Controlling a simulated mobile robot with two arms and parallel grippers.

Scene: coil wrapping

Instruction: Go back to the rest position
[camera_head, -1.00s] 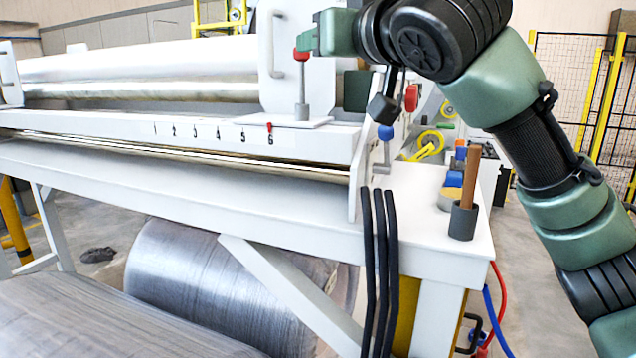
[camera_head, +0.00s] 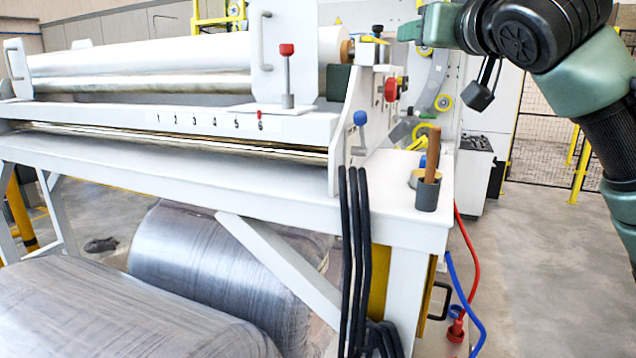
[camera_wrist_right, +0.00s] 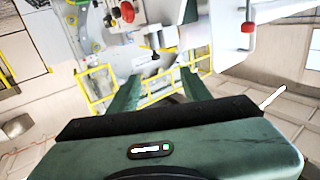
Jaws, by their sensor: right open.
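My right arm comes in from the right in the head view. Its green gripper (camera_head: 414,31) is in the air above the right end of the white machine (camera_head: 250,203). In the wrist view the two green fingers (camera_wrist_right: 160,92) stand apart with nothing between them. A lever with a red knob (camera_head: 287,50) stands upright on the machine, left of the gripper and apart from it. A red knob also shows in the wrist view (camera_wrist_right: 248,28). My left gripper is not in view.
A blue-knobbed lever (camera_head: 360,118) and a grey cup (camera_head: 428,194) holding a brown handle are at the machine's right end. Black cables (camera_head: 352,260) hang at its front. Wrapped coils (camera_head: 205,262) lie below. Open floor (camera_head: 550,270) is at right, before a mesh fence.

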